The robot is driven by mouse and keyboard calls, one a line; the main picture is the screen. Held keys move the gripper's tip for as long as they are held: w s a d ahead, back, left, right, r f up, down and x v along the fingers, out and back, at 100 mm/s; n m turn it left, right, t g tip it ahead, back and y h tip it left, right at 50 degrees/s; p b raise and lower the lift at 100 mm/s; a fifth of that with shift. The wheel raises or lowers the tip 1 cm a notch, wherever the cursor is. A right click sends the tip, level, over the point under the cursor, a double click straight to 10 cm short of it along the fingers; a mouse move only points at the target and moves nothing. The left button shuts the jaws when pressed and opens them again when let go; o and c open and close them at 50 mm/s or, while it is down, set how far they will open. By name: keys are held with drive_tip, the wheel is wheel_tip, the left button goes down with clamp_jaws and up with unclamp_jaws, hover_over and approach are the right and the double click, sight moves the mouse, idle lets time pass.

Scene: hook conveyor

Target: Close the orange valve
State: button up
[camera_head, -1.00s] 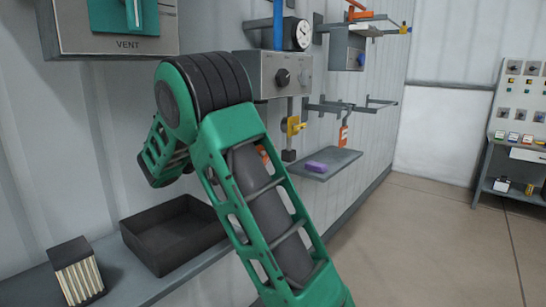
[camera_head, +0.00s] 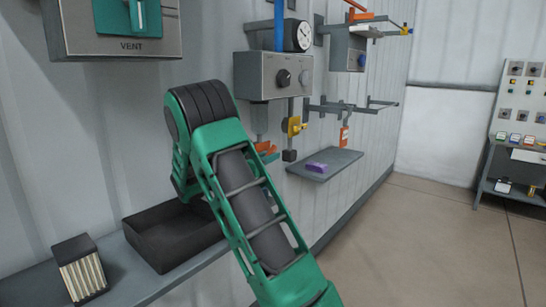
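An orange part (camera_head: 265,148) shows low on the wall at the foot of a thin grey pipe, just right of my arm. It looks like the orange valve, but it is small and I cannot tell its handle position. A yellow valve handle (camera_head: 293,126) sits to its right on a grey pipe under the knob box. My green arm, with its black joint, fills the middle of the view. My gripper cannot be made out, so its distance from the orange part does not show.
A grey box with knobs (camera_head: 273,77) is above the valves. A shelf with a purple block (camera_head: 317,168) juts out at right. An empty-looking black tray (camera_head: 165,255) and a ribbed block (camera_head: 78,268) stand on the lower left ledge. Orange pieces (camera_head: 344,136) hang farther right. Open floor lies right.

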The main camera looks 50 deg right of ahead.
drive_tip(key=shift+w+d, duration=0.15)
drive_tip(key=shift+d, duration=1.8)
drive_tip(key=shift+c, duration=0.3)
clamp_jaws()
drive_tip(key=shift+a+y, duration=0.1)
drive_tip(key=shift+y, duration=0.2)
drive_tip(key=shift+w+a+f+y, duration=0.15)
drive_tip(key=shift+f+y, duration=0.15)
drive_tip(key=shift+y, duration=0.85)
drive_tip(key=shift+s+a+f+y, duration=0.15)
drive_tip(key=shift+f+y, duration=0.2)
drive_tip(key=shift+y, duration=0.85)
drive_tip(key=shift+w+a+f+y, duration=0.15)
drive_tip(key=shift+f+y, duration=0.15)
drive_tip(key=shift+y, duration=0.85)
drive_tip(key=shift+a, duration=0.1)
